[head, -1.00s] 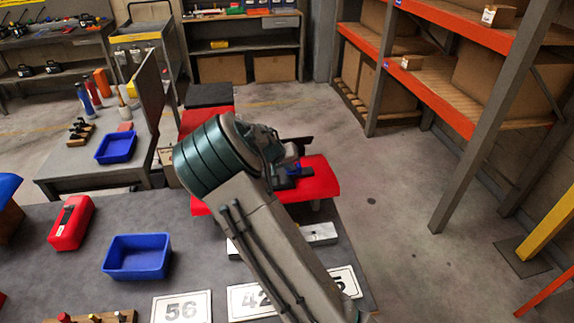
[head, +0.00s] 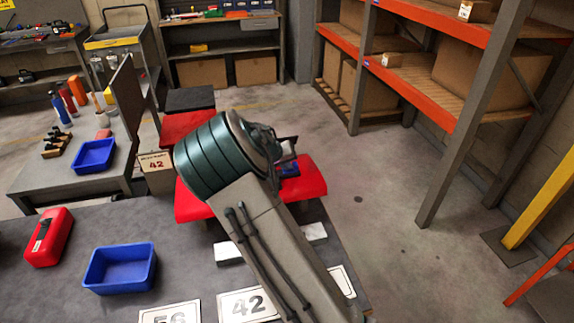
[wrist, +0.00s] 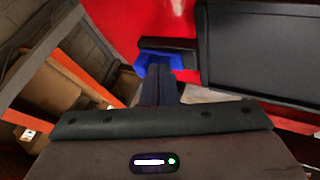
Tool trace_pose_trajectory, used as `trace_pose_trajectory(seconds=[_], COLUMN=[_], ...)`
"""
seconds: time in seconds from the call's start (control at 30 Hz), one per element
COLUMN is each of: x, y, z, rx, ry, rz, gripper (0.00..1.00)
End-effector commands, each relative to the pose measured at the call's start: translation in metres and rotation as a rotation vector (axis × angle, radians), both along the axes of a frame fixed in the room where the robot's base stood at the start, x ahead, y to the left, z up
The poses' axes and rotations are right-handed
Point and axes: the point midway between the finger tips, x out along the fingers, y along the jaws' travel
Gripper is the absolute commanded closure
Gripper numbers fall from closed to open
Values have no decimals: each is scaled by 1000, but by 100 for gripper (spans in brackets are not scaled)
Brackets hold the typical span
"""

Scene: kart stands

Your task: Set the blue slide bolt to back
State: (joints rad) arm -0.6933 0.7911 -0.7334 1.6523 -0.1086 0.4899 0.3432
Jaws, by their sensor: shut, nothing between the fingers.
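The blue slide bolt shows as a small blue part (head: 289,169) at the edge of the red kart (head: 305,183), partly hidden behind my arm in the head view. In the wrist view, a blue part (wrist: 150,62) lies under a dark bar against the red surface. My gripper (wrist: 158,72) is shut and empty, with its fingertips right at the blue part and overlapping it in the picture. I cannot tell whether they touch. The fingers are mostly hidden in the head view. The bolt's exact position is not clear.
A dark table with a blue tray (head: 120,268), a red box (head: 48,237) and number cards (head: 248,305) lies in front. A dark panel (wrist: 262,50) on the red surface is right of my fingers. Shelving (head: 445,110) stands right; floor between is clear.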

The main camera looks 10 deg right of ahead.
Motion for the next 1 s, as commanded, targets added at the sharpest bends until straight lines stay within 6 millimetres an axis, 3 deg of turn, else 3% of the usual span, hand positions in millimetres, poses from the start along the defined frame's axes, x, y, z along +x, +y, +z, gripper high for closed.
trace_pose_trajectory(seconds=[0.17,0.5,0.7,1.0], x=[-1,-30,-39,-42], y=[31,59,69,71], z=[-1,56,76,80], rx=[0,3,3,1], ry=[-2,-3,-2,-1], rz=[0,-4,-6,-6], gripper=[100,100,100,100])
